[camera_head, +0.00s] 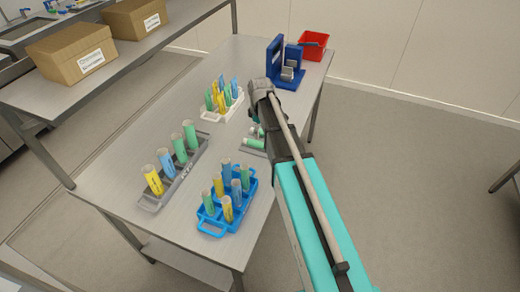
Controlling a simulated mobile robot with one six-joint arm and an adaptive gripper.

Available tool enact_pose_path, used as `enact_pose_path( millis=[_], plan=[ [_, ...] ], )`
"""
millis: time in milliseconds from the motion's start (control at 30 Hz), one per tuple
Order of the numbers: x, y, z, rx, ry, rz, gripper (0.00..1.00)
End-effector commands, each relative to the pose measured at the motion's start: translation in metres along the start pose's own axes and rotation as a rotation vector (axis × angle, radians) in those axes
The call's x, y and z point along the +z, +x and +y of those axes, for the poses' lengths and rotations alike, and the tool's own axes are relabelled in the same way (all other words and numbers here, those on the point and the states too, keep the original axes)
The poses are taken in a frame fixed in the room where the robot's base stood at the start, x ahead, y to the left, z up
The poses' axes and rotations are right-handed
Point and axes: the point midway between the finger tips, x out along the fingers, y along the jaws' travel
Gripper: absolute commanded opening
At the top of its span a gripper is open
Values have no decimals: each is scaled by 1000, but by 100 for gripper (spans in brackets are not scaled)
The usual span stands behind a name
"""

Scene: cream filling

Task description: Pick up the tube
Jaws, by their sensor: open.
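Several capped tubes stand in racks on the metal table, so I cannot tell which one the task means. The grey rack (151,206) holds a yellow tube (153,180), a blue tube (166,163) and green tubes (190,135). The blue rack (214,228) holds yellow, blue and green tubes. The white rack (210,116) behind holds a similar mix. A green tube (253,144) lies on its side beside my arm, partly hidden by it. My arm reaches over the right side of the table, and its fingers are hidden behind the arm.
A blue stand (274,58) and a red bin (314,46) are at the table's far end. Two cardboard boxes (72,52) rest on the raised shelf (60,98) at left. The table (120,160) has bare strips between the racks.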

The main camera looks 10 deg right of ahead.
Motion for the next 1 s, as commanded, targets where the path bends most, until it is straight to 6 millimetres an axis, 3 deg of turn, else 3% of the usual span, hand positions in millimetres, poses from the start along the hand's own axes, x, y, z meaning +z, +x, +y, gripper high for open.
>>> enact_pose_path(
  millis=[200,767,1000],
  plan=[
    [0,18,0,0,0,0,82],
    [-1,21,-1,0,-2,0,82],
    [-3,31,-2,0,-2,0,82]
  ],
)
